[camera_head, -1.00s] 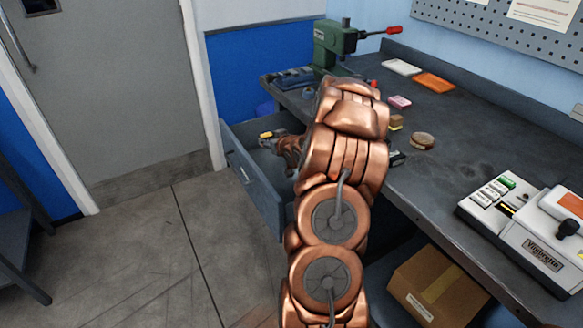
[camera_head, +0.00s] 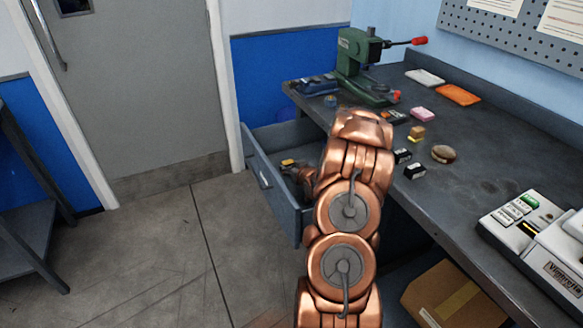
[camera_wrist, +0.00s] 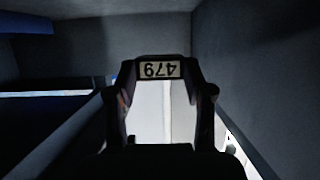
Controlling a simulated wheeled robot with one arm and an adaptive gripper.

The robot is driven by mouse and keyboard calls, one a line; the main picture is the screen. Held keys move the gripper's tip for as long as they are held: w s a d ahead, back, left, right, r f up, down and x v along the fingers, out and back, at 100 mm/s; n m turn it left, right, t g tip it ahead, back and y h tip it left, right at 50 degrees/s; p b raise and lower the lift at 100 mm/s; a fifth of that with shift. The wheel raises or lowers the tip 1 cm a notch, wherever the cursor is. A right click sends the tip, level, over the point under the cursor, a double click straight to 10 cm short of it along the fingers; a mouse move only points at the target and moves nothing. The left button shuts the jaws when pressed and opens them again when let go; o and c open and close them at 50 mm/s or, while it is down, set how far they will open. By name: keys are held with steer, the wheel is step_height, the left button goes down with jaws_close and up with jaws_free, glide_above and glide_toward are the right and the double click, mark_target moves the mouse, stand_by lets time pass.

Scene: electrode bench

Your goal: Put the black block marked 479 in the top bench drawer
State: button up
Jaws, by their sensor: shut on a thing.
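The black block marked 479 (camera_wrist: 160,69) is between the fingers of my gripper (camera_wrist: 160,100) in the wrist view, its white label upside down. My gripper is shut on it. In the head view my gripper (camera_head: 293,168) is low inside the open top bench drawer (camera_head: 268,184), below its rim, with a small yellow part showing. The block cannot be made out there. Dark drawer walls (camera_wrist: 255,65) surround the block in the wrist view. Whether it touches the drawer floor is unclear.
Two small black blocks (camera_head: 415,172) lie on the bench (camera_head: 470,190) near its front edge, by a round wooden piece (camera_head: 444,154). A cardboard box (camera_head: 445,295) is below. Floor left of the drawer is clear.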

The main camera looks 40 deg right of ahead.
steer(key=shift+f+b, duration=0.35)
steer(key=shift+f, duration=0.2)
steer(key=o, duration=1.4)
steer(key=shift+r+p, duration=0.35)
steer(key=shift+r, duration=0.2)
steer(key=shift+s+r, duration=0.15)
steer(key=shift+r, duration=0.05)
steer(key=b+v, duration=0.1)
steer(key=v, duration=0.6)
steer(key=shift+a, duration=0.1)
